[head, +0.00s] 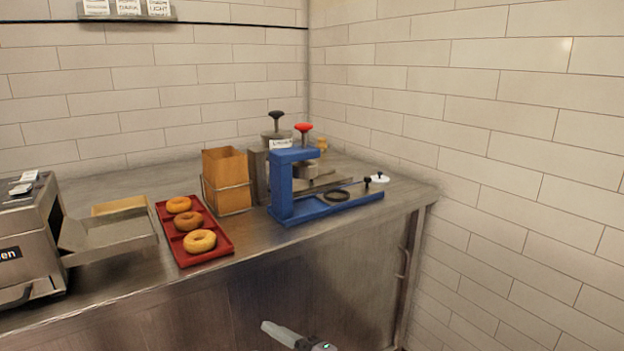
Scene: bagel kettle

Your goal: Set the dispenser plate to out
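The dispenser is a blue stand (283,188) with an upright post and a low base tray, at the right part of the steel counter. A red knob (304,127) tops its plunger. A flat grey plate (325,184) shows beside the post and reaches right; I cannot tell whether it is in or out. A dark ring (337,196) lies on the base tray. A pale grey part of mine shows low in the middle, below the counter edge, apart from the dispenser. It seems to belong to my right arm; its fingers are not clear. My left gripper is out of view.
A red tray (222,246) holds several bagels. A brown bag (226,168) stands in a wire holder. A steel toaster (25,240) with a chute is at the left. A small white-lidded item (380,178) sits near the right counter end. Tiled walls close the back and right.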

